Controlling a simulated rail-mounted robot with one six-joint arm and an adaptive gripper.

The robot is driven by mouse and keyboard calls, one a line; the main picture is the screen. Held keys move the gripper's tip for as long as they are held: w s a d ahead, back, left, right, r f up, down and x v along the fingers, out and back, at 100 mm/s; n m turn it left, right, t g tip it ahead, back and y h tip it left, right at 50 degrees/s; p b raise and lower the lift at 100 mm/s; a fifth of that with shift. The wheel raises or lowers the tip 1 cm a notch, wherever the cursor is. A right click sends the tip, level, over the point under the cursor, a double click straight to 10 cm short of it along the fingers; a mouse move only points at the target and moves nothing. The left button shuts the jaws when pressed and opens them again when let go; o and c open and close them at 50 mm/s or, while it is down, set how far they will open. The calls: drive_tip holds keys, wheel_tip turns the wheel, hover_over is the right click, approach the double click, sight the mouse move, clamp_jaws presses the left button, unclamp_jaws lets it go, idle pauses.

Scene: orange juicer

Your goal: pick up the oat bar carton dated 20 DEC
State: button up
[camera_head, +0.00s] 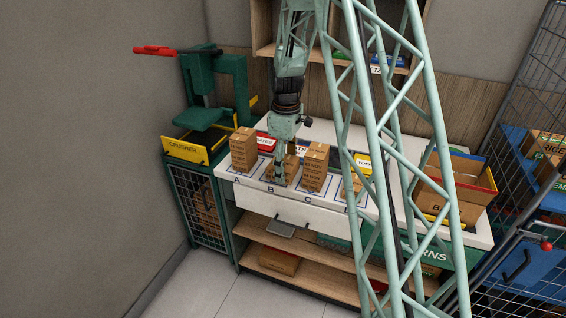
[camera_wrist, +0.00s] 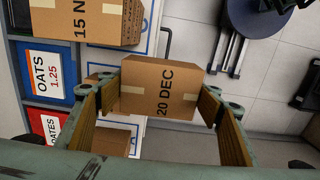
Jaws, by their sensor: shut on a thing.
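The brown oat bar carton (camera_wrist: 158,88) marked 20 DEC sits between the two fingers of my gripper (camera_wrist: 165,100) in the wrist view. My gripper is shut on it, with a finger pad at each side. In the head view my gripper (camera_head: 281,165) is low over the white counter, at the spot marked B, and largely hides the carton (camera_head: 290,167). I cannot tell whether the carton touches the counter. Another carton (camera_wrist: 95,18), its label starting "15 N", stands beside it in the wrist view.
A carton stack (camera_head: 243,149) stands at A and another (camera_head: 315,167) at C, close on both sides of my gripper. An OATS 1.25 sign (camera_wrist: 50,74) lies behind. The green crusher (camera_head: 205,105) is at left, an open box (camera_head: 455,185) at right.

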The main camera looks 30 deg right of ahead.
sight(288, 168)
drive_tip(key=shift+s+a+r, duration=0.1)
drive_tip(key=shift+s+a, duration=0.15)
drive_tip(key=shift+s, duration=0.5)
drive_tip(key=shift+s+a+r, duration=0.1)
drive_tip(key=shift+s+a, duration=0.1)
drive_tip(key=shift+s, duration=0.55)
